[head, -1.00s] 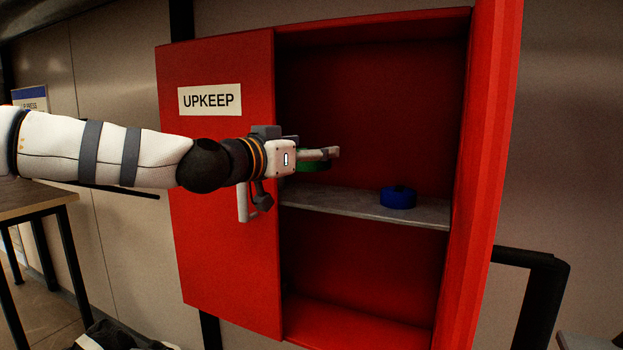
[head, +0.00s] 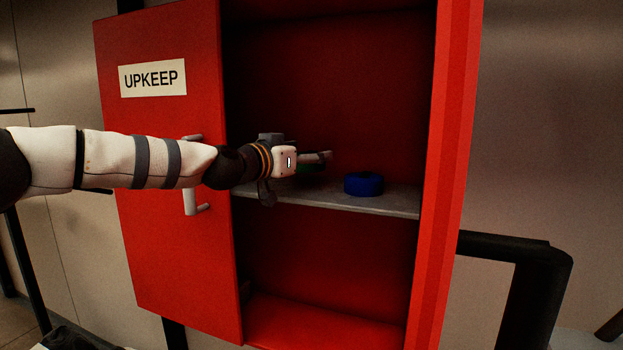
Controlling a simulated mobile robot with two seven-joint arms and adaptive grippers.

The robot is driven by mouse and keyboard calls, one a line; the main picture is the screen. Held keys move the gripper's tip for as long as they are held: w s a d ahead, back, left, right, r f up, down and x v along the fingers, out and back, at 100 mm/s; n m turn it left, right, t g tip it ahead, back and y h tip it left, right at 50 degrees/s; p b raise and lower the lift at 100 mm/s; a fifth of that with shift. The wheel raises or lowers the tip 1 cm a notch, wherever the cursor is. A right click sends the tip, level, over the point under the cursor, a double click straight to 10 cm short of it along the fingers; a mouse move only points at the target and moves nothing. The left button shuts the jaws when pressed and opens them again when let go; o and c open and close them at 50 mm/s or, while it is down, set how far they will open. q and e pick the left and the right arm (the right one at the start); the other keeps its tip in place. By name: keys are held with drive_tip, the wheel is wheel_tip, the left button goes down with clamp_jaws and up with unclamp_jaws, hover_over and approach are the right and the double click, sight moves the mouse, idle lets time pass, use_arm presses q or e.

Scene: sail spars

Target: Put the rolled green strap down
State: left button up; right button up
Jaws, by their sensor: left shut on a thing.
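My left gripper (head: 320,157) reaches into the open red cabinet from the left, just above its grey shelf. It is shut on the rolled green strap (head: 311,169), of which only a dark green sliver shows below the fingers. The rest of the strap is hidden behind the gripper. I cannot tell whether the strap touches the shelf (head: 390,204). A rolled blue strap (head: 363,184) lies flat on the shelf, to the right of the green one. My right gripper is not in view.
The red cabinet door (head: 170,240), labelled UPKEEP, stands open at the left, with a pale handle (head: 190,195). My left arm passes in front of it. The cabinet's right side wall (head: 448,200) bounds the shelf. A black rail (head: 510,250) stands to the right.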

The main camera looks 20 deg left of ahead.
sight(308, 172)
use_arm(q)
drive_tip(key=shift+w+f, duration=0.25)
drive_tip(key=f, duration=0.1)
drive_tip(key=f+b, duration=0.1)
drive_tip(key=f, duration=0.1)
drive_tip(key=shift+w, duration=0.3)
drive_tip(key=shift+s+f, duration=0.1)
drive_tip(key=shift+f, duration=0.25)
drive_tip(key=o, duration=1.2)
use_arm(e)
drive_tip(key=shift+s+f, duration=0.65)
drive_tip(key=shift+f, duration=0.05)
use_arm(q)
drive_tip(key=shift+r, duration=0.1)
